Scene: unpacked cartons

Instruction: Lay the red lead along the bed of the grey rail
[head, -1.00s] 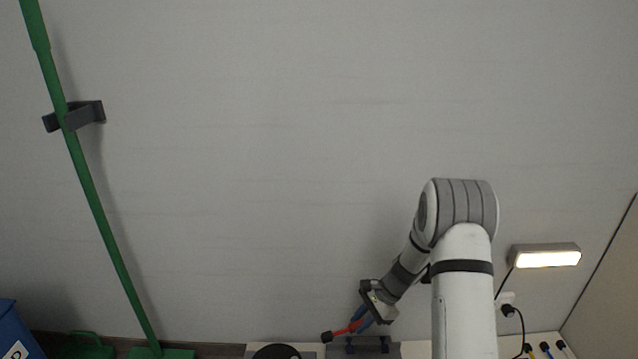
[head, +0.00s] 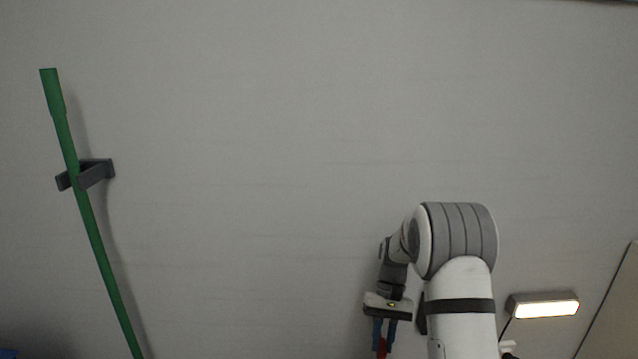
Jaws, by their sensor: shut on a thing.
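My gripper (head: 383,342) is near the bottom edge of the head view, pointing down, with its blue fingers partly cut off by the frame. It is shut on the red lead (head: 381,348). Only a short red piece of the lead shows between the fingers; the rest is below the frame. The grey rail is not in view now, so I cannot tell where the lead is relative to its bed.
A green pole (head: 92,225) leans in a dark wall bracket (head: 95,173) at the left. A lit lamp (head: 545,306) is on the wall at the right, near my arm. The pale wall between is bare. The work surface is out of view.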

